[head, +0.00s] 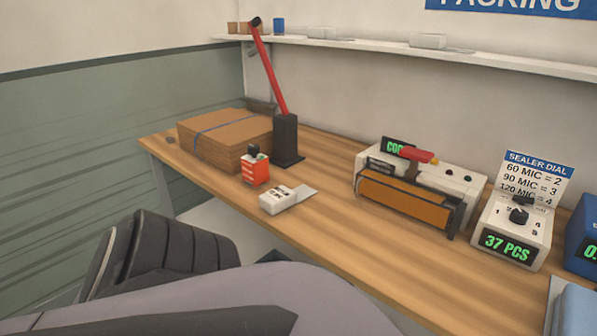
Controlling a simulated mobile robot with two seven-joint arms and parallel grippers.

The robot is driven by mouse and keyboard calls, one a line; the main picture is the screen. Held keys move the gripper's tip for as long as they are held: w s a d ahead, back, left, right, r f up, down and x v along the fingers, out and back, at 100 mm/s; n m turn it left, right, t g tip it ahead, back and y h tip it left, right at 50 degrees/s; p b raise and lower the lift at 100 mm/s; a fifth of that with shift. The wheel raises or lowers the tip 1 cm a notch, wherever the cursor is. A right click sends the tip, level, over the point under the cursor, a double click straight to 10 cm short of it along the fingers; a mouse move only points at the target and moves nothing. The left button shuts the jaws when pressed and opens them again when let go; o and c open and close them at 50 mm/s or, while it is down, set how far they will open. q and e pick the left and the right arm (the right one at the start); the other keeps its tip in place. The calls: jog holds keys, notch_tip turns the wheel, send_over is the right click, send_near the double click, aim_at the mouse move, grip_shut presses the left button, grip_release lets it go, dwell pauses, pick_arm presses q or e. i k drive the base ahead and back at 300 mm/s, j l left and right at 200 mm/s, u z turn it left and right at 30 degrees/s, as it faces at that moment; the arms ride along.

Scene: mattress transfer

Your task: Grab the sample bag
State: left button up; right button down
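A small white packet-like item (286,198) with dark markings lies on the wooden table near its front edge, with a flat grey-white piece at its right end. It may be the sample bag, but I cannot tell for sure. Nothing is touching it from above. No gripper fingers show in the head view, so neither my left nor my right gripper can be placed relative to it.
Left of the packet stands an orange-red box (255,171) with a dark knob. Behind are a red-levered tool (287,137) and stacked cardboard (216,146). A sealer (408,200) and dial box (513,228) stand right. Bare wooden tabletop (345,235) lies between. Dark ribbed shape (165,250) lower left.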

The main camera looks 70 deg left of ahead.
aim_at(281, 198)
jog(key=u, duration=2.3)
